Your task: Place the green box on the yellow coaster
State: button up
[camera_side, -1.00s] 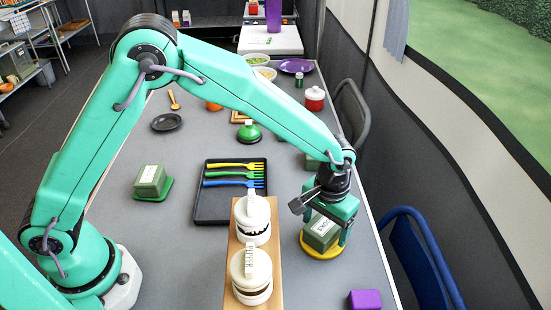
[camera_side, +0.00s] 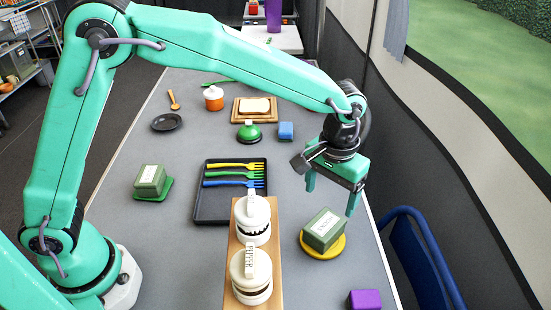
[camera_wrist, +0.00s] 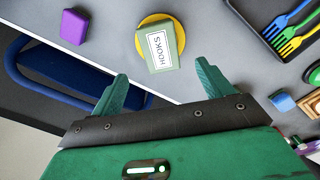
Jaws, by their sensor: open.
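A green box (camera_side: 323,229) with a white label sits on the yellow coaster (camera_side: 326,252) at the right of the table. In the wrist view the box (camera_wrist: 162,47) reads "HOOKS" and covers most of the coaster (camera_wrist: 142,47), whose rim shows on the left and top. My gripper (camera_side: 330,198) is open and empty, raised above and behind the box, apart from it. The wrist view shows its two fingers (camera_wrist: 160,84) spread, with the box beyond them. Another green box (camera_side: 150,180) sits on a green coaster (camera_side: 154,195) at the left.
A wooden board (camera_side: 240,273) with two white lidded jars stands left of the yellow coaster. A black tray (camera_side: 212,212) holds colored forks. A purple block (camera_side: 364,299) lies at the front right; a blue block (camera_side: 286,131) lies farther back. A blue chair (camera_side: 412,255) stands beyond the right edge.

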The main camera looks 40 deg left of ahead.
jog(key=shift+r, duration=1.1)
jog(key=s+a+r+t, duration=0.1)
jog(key=s+a+r, duration=0.2)
jog(key=a+r, duration=0.35)
jog(key=s+a+r+t, duration=0.1)
jog(key=s+a+r, duration=0.25)
jog(key=a, duration=0.55)
jog(key=s+a+t, duration=0.3)
jog(key=s+a, duration=0.7)
jog(key=s, duration=0.3)
jog(key=shift+a+f+t, duration=0.15)
jog(key=shift+f+t, duration=0.15)
jog(key=shift+f, duration=0.05)
